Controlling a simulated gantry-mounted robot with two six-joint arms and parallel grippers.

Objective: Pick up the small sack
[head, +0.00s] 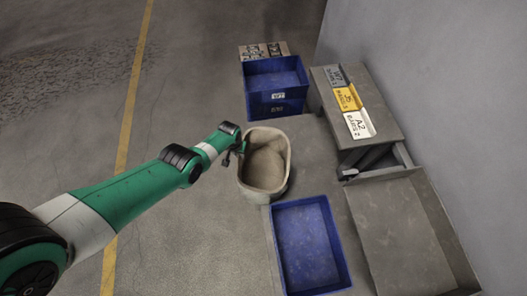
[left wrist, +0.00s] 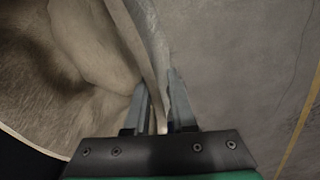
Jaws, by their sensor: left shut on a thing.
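A tan open-topped tub (head: 242,187) stands on the floor near the middle of the head view. A rounded tan lump that looks like the small sack (head: 266,166) lies inside it. In the left wrist view the lump (left wrist: 92,45) is to the left of the fingers. My left gripper (head: 240,153) is at the tub's left rim. In the left wrist view its fingers (left wrist: 160,105) straddle the tub's wall (left wrist: 150,45), one inside and one outside, and are shut on it. The fingertips' contact is partly hidden. My right gripper is out of view.
A blue bin (head: 276,104) stands behind the tub and another blue bin (head: 348,270) in front. A grey bench (head: 385,112) with labelled blocks and a large grey tray (head: 420,235) are to the right, by the wall. Floor left of the tub is clear.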

